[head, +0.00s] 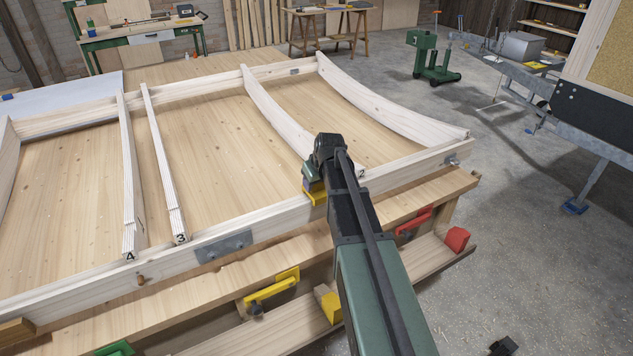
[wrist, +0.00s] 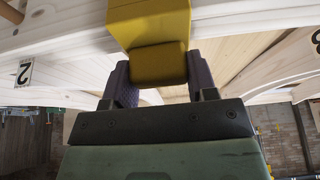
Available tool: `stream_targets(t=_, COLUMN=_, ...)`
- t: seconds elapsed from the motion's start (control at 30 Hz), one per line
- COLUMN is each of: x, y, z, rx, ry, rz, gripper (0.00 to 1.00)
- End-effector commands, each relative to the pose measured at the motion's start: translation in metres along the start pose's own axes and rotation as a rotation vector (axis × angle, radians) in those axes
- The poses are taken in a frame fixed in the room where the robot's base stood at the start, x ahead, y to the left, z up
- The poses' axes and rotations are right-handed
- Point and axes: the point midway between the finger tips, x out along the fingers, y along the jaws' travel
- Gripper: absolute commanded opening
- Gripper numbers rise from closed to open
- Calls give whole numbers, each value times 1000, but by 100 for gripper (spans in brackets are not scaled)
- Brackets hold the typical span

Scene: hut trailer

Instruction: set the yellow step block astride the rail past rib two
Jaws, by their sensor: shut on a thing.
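The yellow step block (head: 317,193) is at the front rail (head: 275,217) of the pale wooden frame, left of the label 2 on rib two (head: 280,118) and right of rib three (head: 165,165). My gripper (head: 312,184) is shut on it from above. In the wrist view the yellow step block (wrist: 158,28) sits between the two dark fingers of my gripper (wrist: 160,80), against the pale wood. Label 2 (wrist: 24,71) is at the left there and label 3 (wrist: 316,40) at the right edge. I cannot tell whether the block rests fully on the rail; its far side is hidden.
Rib four (head: 131,180) stands further left. A metal plate (head: 223,246) is on the rail's front face. Below, a yellow clamp-like piece (head: 271,288), a red one (head: 413,223), a red block (head: 457,238) and another yellow block (head: 331,306) line the bench. Open floor lies right.

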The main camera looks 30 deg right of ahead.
Motion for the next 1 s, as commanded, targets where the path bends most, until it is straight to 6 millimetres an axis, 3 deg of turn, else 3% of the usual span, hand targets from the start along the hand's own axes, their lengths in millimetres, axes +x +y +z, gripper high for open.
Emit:
stream_targets(t=0.23, x=4, y=0, z=2, rx=0, ry=0, rz=0, gripper=10)
stream_targets(t=0.27, x=3, y=0, z=1, rx=0, ry=0, rz=0, gripper=57)
stream_targets(t=0.43, x=3, y=0, z=1, rx=0, ry=0, rz=0, gripper=82)
stream_targets(t=0.77, x=-2, y=0, z=1, rx=0, ry=0, rz=0, gripper=82)
stream_targets(t=0.87, x=-17, y=0, z=0, rx=0, ry=0, rz=0, gripper=82)
stream_targets(t=1.0, x=-51, y=0, z=-2, rx=0, ry=0, rz=0, gripper=82)
